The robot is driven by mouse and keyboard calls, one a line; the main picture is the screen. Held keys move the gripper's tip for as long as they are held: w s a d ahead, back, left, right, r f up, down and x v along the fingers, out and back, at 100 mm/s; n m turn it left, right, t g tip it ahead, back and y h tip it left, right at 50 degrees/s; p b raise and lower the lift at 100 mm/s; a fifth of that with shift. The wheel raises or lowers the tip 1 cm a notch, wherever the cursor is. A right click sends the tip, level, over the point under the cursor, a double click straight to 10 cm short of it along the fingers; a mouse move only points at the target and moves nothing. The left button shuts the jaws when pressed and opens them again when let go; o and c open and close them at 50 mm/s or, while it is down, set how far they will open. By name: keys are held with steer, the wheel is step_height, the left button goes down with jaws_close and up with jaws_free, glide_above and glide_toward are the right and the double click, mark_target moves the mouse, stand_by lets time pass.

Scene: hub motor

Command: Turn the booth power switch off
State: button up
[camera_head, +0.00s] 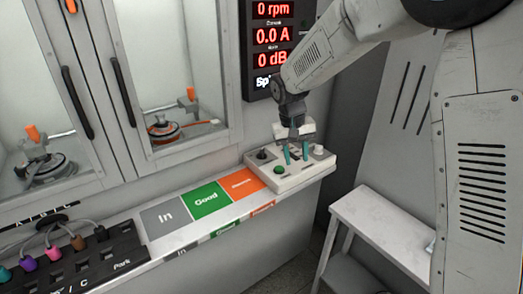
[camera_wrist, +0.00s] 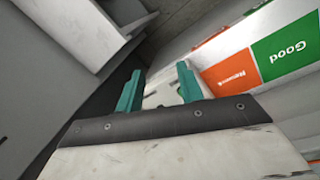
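A white control box (camera_head: 305,178) sits at the right end of the ledge. It carries a black switch or knob (camera_head: 262,155) at its left, a green button (camera_head: 279,170) at its front and a white knob (camera_head: 318,149) at its right. I cannot tell which is the booth power switch; small labels are unreadable. My gripper (camera_head: 297,155) points down over the middle of the box, hiding part of it. Its teal fingers are apart with nothing seen held; in the wrist view, part of the box shows between the fingers (camera_wrist: 158,88).
Left of the box are orange, green "Good" (camera_head: 206,197) and grey "In" (camera_head: 165,215) areas, then a black rack (camera_head: 85,262) with coloured plugs. A display (camera_head: 271,40) reads 0 rpm, 0.0 A, 0 dB. Glass-doored booths stand behind; a white stool (camera_head: 375,218) is at the right.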

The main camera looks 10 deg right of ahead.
mark_target(262, 151)
steer(key=w+a+f, duration=0.2)
steer(key=w+f, duration=0.1)
steer(key=w, duration=0.2)
steer(key=w+a+f+m+t, duration=0.1)
steer(key=w+a+f, duration=0.1)
steer(key=w, duration=0.3)
steer(key=w+a+f+t, duration=0.1)
steer(key=w+a+f, duration=0.1)
steer(key=w+f, duration=0.3)
steer(key=shift+w, duration=0.2)
steer(key=w, duration=0.1)
steer(key=w+a+m+t, duration=0.1)
steer(key=w, duration=0.1)
steer(key=shift+w, duration=0.25)
steer(key=w+r+m+t, duration=0.2)
steer(key=w+r, duration=0.1)
steer(key=w, duration=0.1)
steer(key=shift+y, duration=0.3)
steer(key=x, duration=0.7)
steer(key=shift+s+a+f, duration=0.2)
steer(key=shift+a+f, duration=0.15)
steer(key=shift+f, duration=0.1)
jaws_close()
